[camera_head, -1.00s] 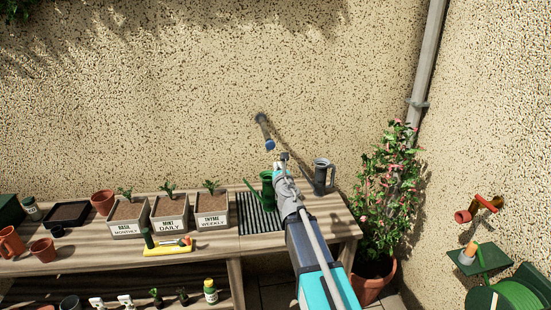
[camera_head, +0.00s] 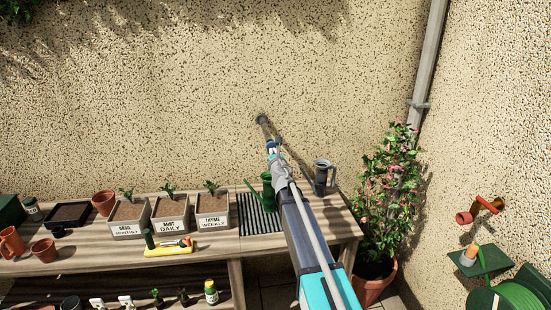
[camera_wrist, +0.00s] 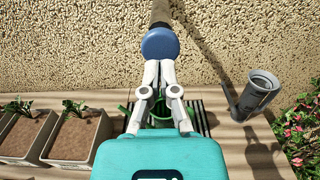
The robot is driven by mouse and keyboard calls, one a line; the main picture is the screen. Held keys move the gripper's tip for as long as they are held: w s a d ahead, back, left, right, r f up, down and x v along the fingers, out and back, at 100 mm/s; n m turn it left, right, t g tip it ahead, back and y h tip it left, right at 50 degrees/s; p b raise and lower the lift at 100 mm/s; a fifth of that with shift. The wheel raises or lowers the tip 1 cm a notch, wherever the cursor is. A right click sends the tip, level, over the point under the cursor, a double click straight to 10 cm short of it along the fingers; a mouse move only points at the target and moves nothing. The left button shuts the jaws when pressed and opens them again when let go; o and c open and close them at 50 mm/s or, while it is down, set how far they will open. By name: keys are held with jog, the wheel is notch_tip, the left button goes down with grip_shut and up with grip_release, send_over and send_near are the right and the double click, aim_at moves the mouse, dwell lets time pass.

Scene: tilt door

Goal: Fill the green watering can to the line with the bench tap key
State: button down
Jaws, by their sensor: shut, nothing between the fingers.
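The tap (camera_head: 262,121) sticks out from the wall above the bench. Its round blue key (camera_wrist: 160,43) is at the near end, and a bit of it shows in the head view (camera_head: 271,145). My gripper (camera_wrist: 159,66) is shut and empty. Its fingertips are right at the lower edge of the blue key; I cannot tell whether they touch it. The green watering can (camera_head: 267,184) stands on the slatted dark grate (camera_head: 251,217) below, partly hidden by my arm. In the wrist view it is mostly hidden behind my fingers. Its fill line and water level are not visible.
A grey metal can (camera_head: 323,177) stands right of the grate. Planters labelled basil, mint and thyme (camera_head: 211,222) stand to the left, with a yellow tool tray (camera_head: 168,248) in front. A flowering potted plant (camera_head: 385,185) is at the right. A red-handled wall tap (camera_head: 480,209) is farther right.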

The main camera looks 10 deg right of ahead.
jog(key=shift+w, duration=1)
